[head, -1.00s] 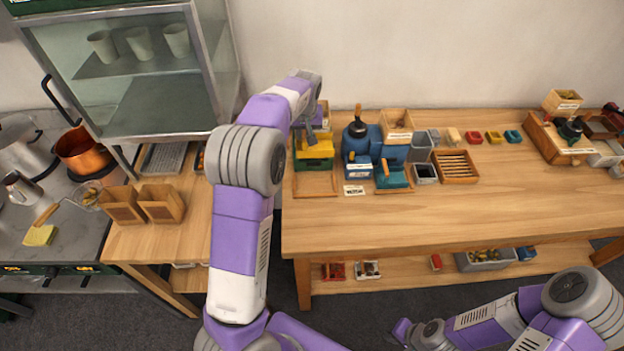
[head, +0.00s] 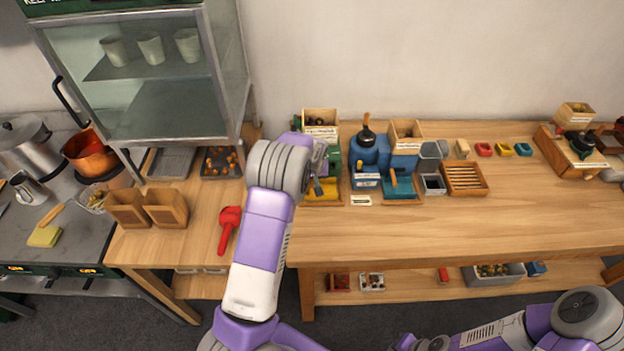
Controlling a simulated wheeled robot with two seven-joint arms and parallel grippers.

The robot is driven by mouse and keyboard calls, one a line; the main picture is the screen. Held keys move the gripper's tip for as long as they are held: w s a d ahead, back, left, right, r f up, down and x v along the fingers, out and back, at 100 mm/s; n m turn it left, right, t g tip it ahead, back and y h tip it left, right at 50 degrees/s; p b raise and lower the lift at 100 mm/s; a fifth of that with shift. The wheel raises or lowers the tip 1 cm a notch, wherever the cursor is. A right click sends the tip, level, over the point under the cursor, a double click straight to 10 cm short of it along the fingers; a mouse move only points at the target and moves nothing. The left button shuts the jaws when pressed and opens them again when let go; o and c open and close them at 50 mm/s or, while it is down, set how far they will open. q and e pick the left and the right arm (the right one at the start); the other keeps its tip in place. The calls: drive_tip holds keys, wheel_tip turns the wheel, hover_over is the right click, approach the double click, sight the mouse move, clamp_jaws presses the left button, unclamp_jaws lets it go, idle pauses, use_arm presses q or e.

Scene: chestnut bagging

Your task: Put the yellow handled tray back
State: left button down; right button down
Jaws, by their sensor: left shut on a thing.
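The yellow handled tray (head: 328,190) sits low at the front of a green machine (head: 333,160) at the left end of the long wooden table. My left gripper (head: 318,187) points down at the tray and is shut on it, at its handle side. My left wrist and forearm hide part of the machine and the tray's left side. I cannot tell how far the tray is inside the machine.
A blue machine (head: 365,152) stands close on the right, with a small white label (head: 361,200) in front. A slatted wooden tray (head: 465,178) lies farther right. A red scoop (head: 229,226) lies on the left side table. The long table's front is clear.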

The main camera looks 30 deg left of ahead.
use_arm(q)
drive_tip(key=shift+f, duration=0.25)
drive_tip(key=c, duration=1)
unclamp_jaws()
drive_tip(key=shift+c, duration=0.2)
drive_tip(key=shift+r, duration=0.25)
drive_tip(key=v, duration=1.1)
drive_tip(key=shift+s+r+p, duration=0.2)
drive_tip(key=shift+r+p, duration=0.15)
drive_tip(key=shift+p, duration=0.05)
drive_tip(key=shift+d, duration=0.1)
